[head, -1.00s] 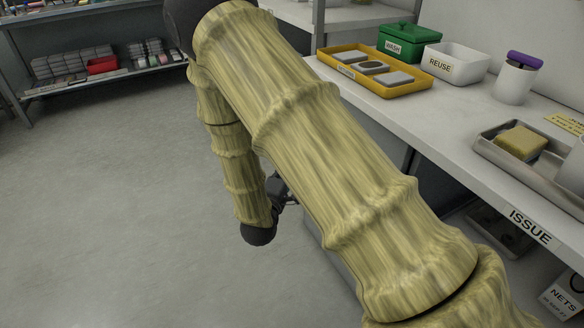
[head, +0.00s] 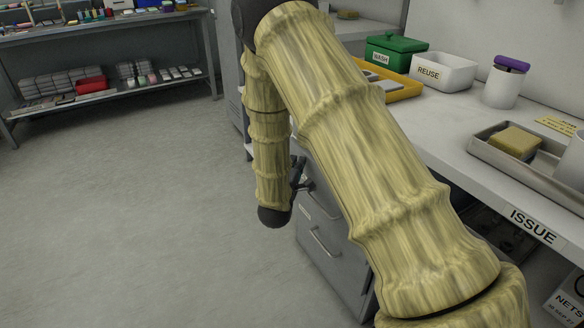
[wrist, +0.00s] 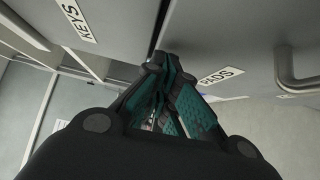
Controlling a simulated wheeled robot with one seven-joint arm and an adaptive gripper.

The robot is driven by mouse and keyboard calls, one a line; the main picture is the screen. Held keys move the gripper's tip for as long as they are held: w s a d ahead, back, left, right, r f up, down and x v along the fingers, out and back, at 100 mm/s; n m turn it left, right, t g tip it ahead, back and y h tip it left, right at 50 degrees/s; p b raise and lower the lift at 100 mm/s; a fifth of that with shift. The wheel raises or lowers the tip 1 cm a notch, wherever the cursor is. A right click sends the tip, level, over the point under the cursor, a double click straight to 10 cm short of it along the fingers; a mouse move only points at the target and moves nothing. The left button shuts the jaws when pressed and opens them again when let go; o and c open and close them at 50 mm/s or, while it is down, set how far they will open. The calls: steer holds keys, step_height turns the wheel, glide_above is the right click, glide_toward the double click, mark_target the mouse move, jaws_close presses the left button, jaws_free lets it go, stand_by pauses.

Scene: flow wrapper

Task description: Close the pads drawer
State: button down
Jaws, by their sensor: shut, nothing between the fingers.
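The pads drawer shows in the wrist view as a grey front with a PADS label (wrist: 221,76) and a bar handle (wrist: 294,72) at the right. My gripper (wrist: 158,72) is shut and empty, its teal-padded fingers beside the near edge of that front; contact cannot be told. In the head view my gripper (head: 299,172) is a small dark shape beside the grey drawer cabinet (head: 345,262), partly hidden by my arm. My arm also covers part of the cabinet. How far the pads drawer stands out cannot be told.
A front with a KEYS label (wrist: 77,18) lies left of my fingers in the wrist view. The ISSUE bench (head: 450,160) overhangs the cabinet, with a metal tray (head: 550,170) and a REUSE bin (head: 444,72) on top. The floor (head: 150,230) at left is clear.

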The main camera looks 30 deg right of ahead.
steer(key=shift+d, duration=0.15)
steer(key=shift+w+d+r+p, duration=0.1)
steer(key=shift+d+p, duration=0.9)
steer(key=shift+d, duration=0.4)
steer(key=w+a+p+v, duration=0.2)
steer(key=p+v, duration=0.2)
steer(key=v, duration=0.9)
steer(key=shift+a, duration=0.25)
